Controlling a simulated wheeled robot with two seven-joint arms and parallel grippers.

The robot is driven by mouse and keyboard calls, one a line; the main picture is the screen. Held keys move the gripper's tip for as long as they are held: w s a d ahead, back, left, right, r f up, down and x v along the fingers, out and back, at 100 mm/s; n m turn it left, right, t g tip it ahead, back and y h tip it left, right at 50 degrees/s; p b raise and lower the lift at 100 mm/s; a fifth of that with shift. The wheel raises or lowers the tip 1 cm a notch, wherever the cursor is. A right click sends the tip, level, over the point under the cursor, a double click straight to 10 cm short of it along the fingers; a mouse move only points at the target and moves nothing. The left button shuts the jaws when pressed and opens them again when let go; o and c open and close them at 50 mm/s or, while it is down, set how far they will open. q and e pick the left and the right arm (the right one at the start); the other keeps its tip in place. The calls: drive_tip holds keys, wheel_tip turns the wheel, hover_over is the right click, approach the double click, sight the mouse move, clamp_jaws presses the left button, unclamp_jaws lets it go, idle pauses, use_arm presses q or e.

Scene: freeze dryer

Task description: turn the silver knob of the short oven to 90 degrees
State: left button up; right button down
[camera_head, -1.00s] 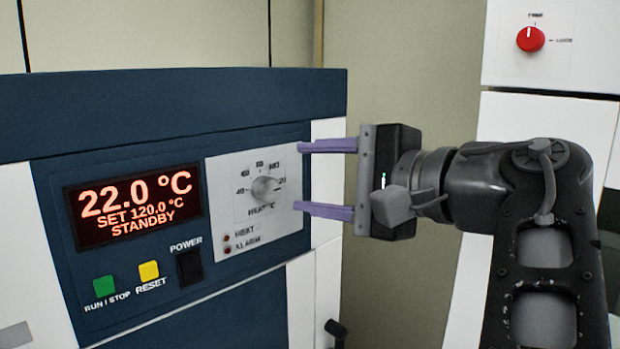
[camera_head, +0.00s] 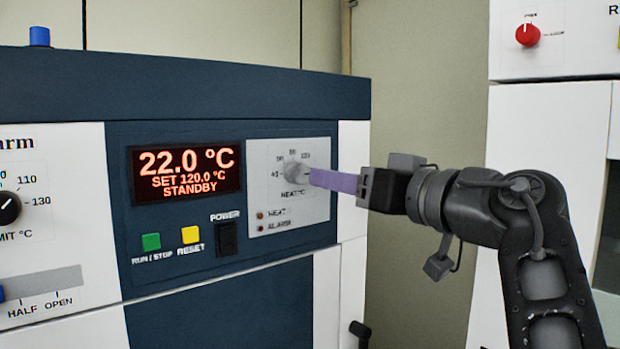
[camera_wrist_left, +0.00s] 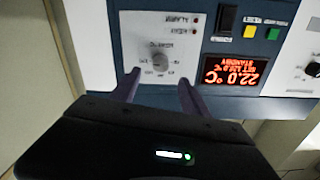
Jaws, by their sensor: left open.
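The silver knob (camera_head: 296,171) sits on a pale dial plate on the front panel of the oven (camera_head: 230,100). Its pointer direction is too small to tell. My left gripper (camera_head: 312,178) is just right of the knob in the head view. Its purple fingers line up one behind the other there, tips close to the knob's edge. In the left wrist view the gripper (camera_wrist_left: 159,80) is open, and the knob (camera_wrist_left: 160,62) shows beyond and between the fingertips. I cannot tell whether they touch it. My right gripper is not in view.
The display (camera_head: 186,174) reads 22.0 °C, SET 120.0 °C, STANDBY. A green button (camera_head: 151,242), a yellow button (camera_head: 190,235) and a black power switch (camera_head: 227,238) sit below. A black knob (camera_head: 8,208) is at far left. A red knob (camera_head: 528,35) is on a white cabinet at right.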

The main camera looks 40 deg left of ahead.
sight(303, 173)
use_arm(q)
drive_tip(key=shift+s, duration=0.1)
drive_tip(key=shift+p+x, duration=0.8)
drive_tip(key=shift+x, duration=3.1)
drive_tip(key=shift+d, duration=0.1)
clamp_jaws()
